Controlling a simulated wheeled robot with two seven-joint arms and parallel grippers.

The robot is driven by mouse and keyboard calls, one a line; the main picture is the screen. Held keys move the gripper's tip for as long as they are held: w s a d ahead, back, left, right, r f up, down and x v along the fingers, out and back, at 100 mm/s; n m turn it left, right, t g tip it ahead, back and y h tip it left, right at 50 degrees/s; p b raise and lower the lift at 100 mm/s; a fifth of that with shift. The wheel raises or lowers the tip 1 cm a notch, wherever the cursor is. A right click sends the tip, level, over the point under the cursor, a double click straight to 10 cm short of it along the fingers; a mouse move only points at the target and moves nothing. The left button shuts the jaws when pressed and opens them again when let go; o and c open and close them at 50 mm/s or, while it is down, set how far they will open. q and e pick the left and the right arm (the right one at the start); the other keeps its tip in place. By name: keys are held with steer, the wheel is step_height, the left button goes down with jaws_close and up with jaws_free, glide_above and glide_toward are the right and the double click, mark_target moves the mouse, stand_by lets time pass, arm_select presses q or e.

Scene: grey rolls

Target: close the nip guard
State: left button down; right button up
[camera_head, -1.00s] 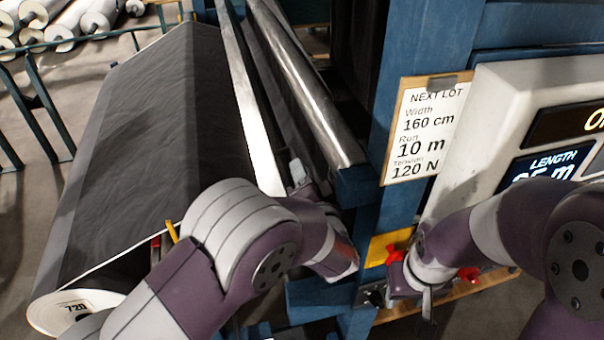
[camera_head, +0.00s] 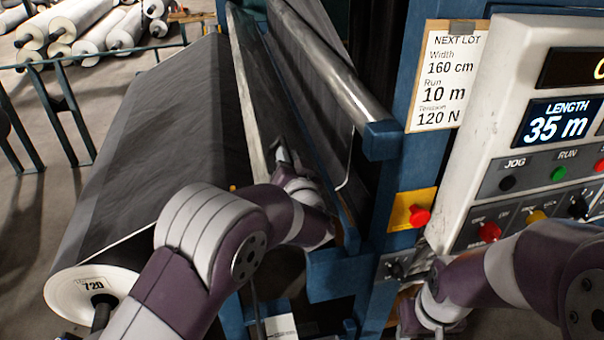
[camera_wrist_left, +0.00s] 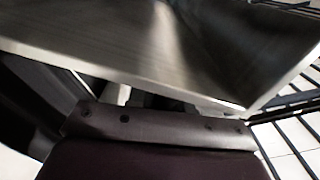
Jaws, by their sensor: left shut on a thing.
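The nip guard (camera_head: 243,90) appears to be the long metal plate running lengthwise between the dark material roll (camera_head: 150,130) and the machine's steel roller (camera_head: 335,75). Its pale edge faces the material roll. My left gripper (camera_head: 283,153) is at the guard's near end, shut on its edge. In the left wrist view the guard (camera_wrist_left: 150,45) is a broad brushed-metal sheet across the top. The fingers there are mostly hidden under its edge. My right gripper (camera_head: 435,318) is low at the right, below the control panel, partly cut off; its jaws are unclear.
The blue machine frame (camera_head: 395,170) stands right of the guard, with a red button on a yellow plate (camera_head: 413,210). The control panel (camera_head: 555,125) reads LENGTH 35 m. A NEXT LOT sign (camera_head: 446,75) hangs beside it. White rolls (camera_head: 100,30) lie behind a rail.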

arm_select(q)
steer(key=s+a+f+n+b, duration=0.1)
steer(key=a+f+n+b, duration=0.5)
steer(key=f+b, duration=0.4)
steer(key=shift+s+n+b, duration=0.3)
steer(key=shift+s+b, duration=0.1)
steer(key=shift+b, duration=0.95)
steer(key=shift+f, duration=0.1)
steer(key=c, duration=1.1)
jaws_free()
steer(key=shift+d, duration=0.1)
steer(key=b+v, duration=0.1)
steer(key=v, duration=1.1)
steer(key=shift+s, duration=0.4)
